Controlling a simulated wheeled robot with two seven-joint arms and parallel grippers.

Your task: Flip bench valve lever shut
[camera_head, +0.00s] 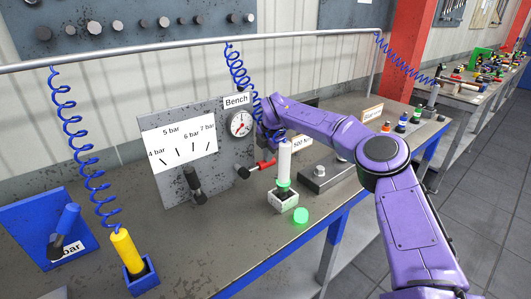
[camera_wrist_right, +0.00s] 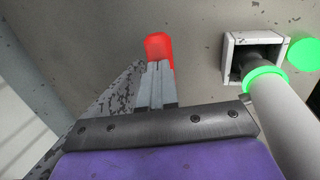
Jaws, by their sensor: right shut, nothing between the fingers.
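The bench valve lever (camera_head: 262,165) is red with a dark body, low at the right edge of the grey panel (camera_head: 225,160), below the gauge (camera_head: 241,124) and its "Bench" sign. In the head view it sticks out to the right. My right arm reaches in from the right; its gripper is mostly hidden behind the blue coil and white tool. In the right wrist view the right gripper (camera_wrist_right: 157,72) is shut and empty, its fingertips right at the red lever end (camera_wrist_right: 158,46). I cannot tell whether they touch. My left gripper is out of view.
A white tool (camera_head: 283,160) with a green ring stands in a small holder (camera_head: 284,200), close beside the right gripper. A green disc (camera_head: 300,215) lies in front. A yellow tool (camera_head: 127,250) and a blue panel (camera_head: 40,225) are at left. Blue coils hang from the rail.

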